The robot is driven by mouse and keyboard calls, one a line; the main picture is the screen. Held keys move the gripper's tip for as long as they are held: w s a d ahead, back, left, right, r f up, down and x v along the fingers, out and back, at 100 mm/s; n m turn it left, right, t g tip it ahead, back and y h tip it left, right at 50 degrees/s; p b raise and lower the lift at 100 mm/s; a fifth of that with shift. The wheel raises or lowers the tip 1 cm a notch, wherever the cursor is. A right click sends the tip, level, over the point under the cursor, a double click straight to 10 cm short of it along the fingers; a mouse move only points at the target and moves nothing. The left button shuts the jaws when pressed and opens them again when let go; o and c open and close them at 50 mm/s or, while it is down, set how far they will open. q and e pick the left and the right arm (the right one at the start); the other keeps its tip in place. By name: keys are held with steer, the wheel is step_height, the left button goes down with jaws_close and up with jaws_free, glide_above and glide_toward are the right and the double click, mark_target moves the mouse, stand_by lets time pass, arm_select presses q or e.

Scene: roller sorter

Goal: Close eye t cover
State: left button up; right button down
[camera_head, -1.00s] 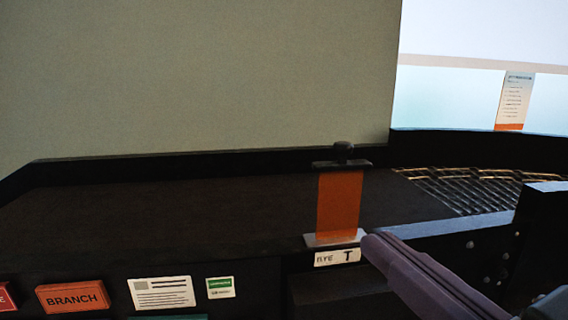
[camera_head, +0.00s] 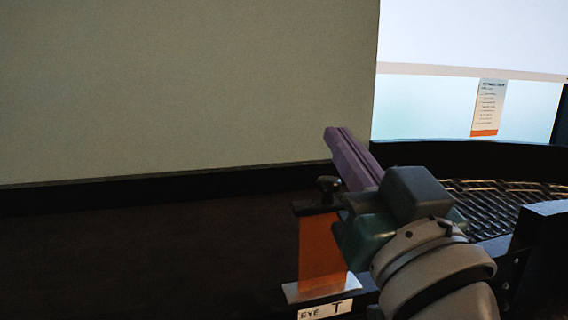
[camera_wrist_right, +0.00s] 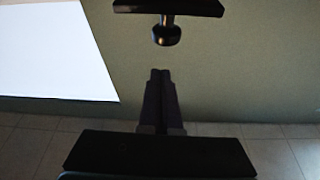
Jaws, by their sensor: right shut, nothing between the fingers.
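The eye T cover shows in the head view as an upright orange see-through panel (camera_head: 320,252) above a white label reading EYE T (camera_head: 325,310). A dark bar with a black knob (camera_head: 328,184) is at the panel's top. In the right wrist view the knob (camera_wrist_right: 166,35) hangs from a dark plate (camera_wrist_right: 168,6), just beyond the fingertips. My right gripper (camera_head: 333,134) has purple fingers pressed together and empty; they point up and left, past the knob. In the wrist view the shut fingers (camera_wrist_right: 160,74) appear apart from the knob. My right wrist hides part of the panel's right edge. My left gripper is not in view.
A dark bed (camera_head: 150,240) spreads to the left, with a low black rail (camera_head: 180,185) behind it. A roller or mesh track (camera_head: 510,200) lies at the right beside a dark side wall (camera_head: 545,235). A notice sheet (camera_head: 488,107) hangs at the back right.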

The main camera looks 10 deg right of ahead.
mark_target(328, 260)
steer(key=shift+s+f, duration=0.1)
steer(key=shift+f, duration=1.65)
steer(key=shift+f+b, duration=0.1)
steer(key=shift+b, duration=0.2)
step_height(328, 260, down, 11)
steer(key=b, duration=0.8)
steer(key=shift+b, duration=0.35)
steer(key=shift+f, duration=0.45)
